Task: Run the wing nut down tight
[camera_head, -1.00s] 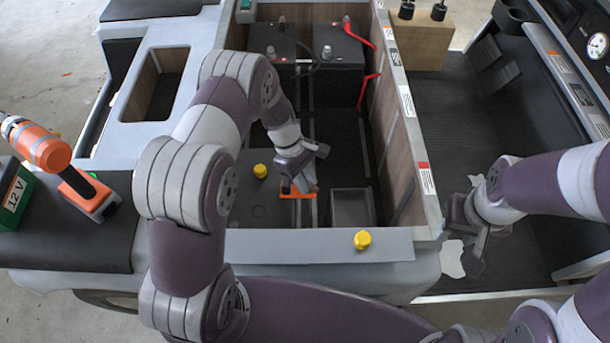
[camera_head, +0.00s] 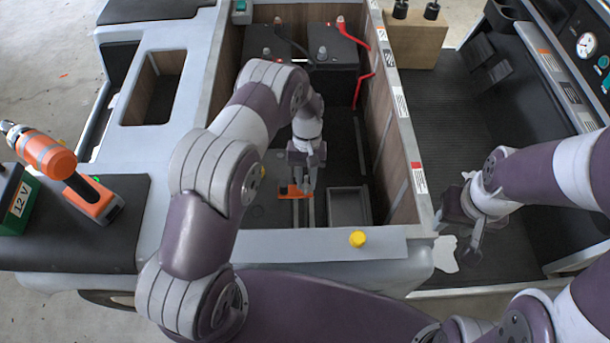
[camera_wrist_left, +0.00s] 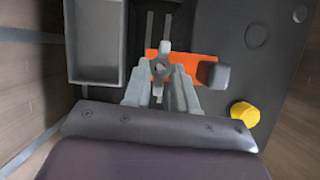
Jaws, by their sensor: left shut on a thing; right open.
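The wing nut (camera_wrist_left: 162,69) is a small grey part on an orange bar (camera_wrist_left: 197,65) in the left wrist view. My left gripper (camera_wrist_left: 161,84) is shut on it, with one finger on each side. In the head view my left gripper (camera_head: 302,183) points down into the open bay, over the orange bar (camera_head: 288,190). The nut itself is hidden there by the gripper. Whether it is seated cannot be told. My right gripper (camera_head: 463,238) is open and empty, right of the bay.
A yellow knob (camera_head: 357,239) stands on the bay's front ledge; another (camera_wrist_left: 245,113) is on the bay floor. A grey tray (camera_head: 347,206) lies right of the orange bar. Dark batteries (camera_head: 333,66) stand at the back. A drill (camera_head: 65,172) lies on the left seat.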

